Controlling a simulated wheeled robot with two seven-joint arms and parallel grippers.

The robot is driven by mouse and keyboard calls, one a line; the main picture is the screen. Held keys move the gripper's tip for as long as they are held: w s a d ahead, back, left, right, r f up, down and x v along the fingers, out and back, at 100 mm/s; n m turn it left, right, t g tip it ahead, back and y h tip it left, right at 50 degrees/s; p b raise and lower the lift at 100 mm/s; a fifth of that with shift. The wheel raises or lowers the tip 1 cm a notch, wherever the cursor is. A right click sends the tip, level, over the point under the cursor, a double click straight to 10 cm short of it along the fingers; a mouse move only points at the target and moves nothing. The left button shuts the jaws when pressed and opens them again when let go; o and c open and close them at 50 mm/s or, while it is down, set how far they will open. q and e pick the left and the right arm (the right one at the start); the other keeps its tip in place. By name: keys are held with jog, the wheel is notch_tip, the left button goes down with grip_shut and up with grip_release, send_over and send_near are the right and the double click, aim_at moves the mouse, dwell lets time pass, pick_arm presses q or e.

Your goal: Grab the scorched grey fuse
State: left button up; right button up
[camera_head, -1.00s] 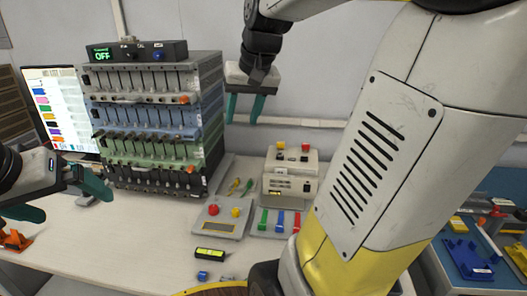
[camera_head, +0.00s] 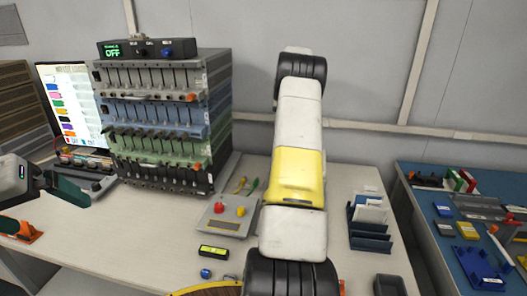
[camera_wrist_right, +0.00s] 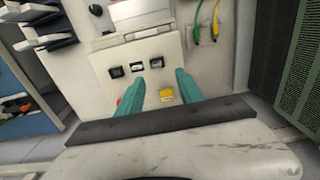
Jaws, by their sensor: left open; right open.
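No part is plainly the scorched grey fuse. Three small dark-framed pieces with pale centres (camera_wrist_right: 137,67) sit in a row on a pale box (camera_wrist_right: 118,54) in the right wrist view; I cannot tell whether any is the fuse. My right gripper (camera_wrist_right: 160,76) is open and empty over this box, its teal fingers pointing at the row. A yellow button (camera_wrist_right: 166,94) shows between the fingers and a red one is partly covered by a finger. In the head view my right arm hides this gripper and the box. My left gripper (camera_head: 52,212) is open and empty at the left edge.
A tall module rack (camera_head: 160,120) stands at the left beside a monitor (camera_head: 75,105). A dark file holder (camera_head: 368,236) stands right of my arm.

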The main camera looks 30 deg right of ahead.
jog(key=f, duration=0.8)
jog(key=shift+s+d+f, duration=0.1)
jog(key=shift+d+f, duration=0.05)
jog(key=shift+d, duration=0.2)
grip_shut()
